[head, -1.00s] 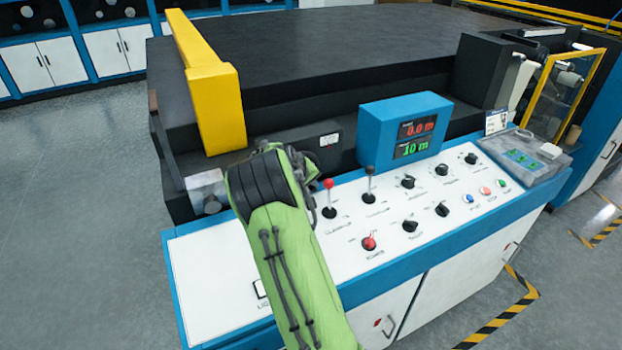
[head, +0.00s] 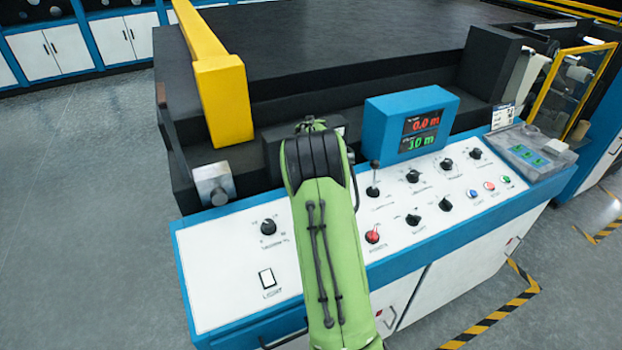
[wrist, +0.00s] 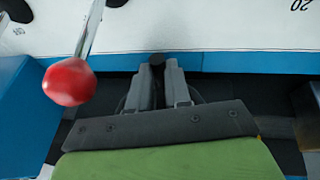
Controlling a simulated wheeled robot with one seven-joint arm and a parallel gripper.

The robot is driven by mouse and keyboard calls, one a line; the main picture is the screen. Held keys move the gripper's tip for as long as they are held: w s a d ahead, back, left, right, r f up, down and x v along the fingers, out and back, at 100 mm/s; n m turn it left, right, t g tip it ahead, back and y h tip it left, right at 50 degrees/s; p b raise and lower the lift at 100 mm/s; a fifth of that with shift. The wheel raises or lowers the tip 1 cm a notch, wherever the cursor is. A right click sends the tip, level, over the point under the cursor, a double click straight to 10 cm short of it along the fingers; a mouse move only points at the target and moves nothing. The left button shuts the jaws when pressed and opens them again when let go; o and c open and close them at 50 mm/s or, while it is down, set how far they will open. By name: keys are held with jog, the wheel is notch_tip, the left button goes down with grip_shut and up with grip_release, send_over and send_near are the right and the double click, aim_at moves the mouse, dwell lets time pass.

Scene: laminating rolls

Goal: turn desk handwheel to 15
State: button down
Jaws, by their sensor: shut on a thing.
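My gripper (wrist: 158,80) shows in the wrist view with its two grey fingers shut on a small dark knob-like part (wrist: 157,58) at the blue front edge of the desk. I take this part for the handwheel's grip, but the wheel itself does not show clearly.
A red-ball lever (wrist: 69,82) stands close to the left of my gripper. The desk also carries a black-ball lever (head: 373,180), a red switch (head: 372,236), several black knobs and a blue display box (head: 410,122). A yellow bar (head: 222,95) stands behind the desk's left part.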

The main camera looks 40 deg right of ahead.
jog(key=c, duration=1.1)
grip_release()
jog(key=v, duration=1.5)
jog(key=shift+s+a+r+p, duration=0.15)
jog(key=shift+r+p, duration=0.15)
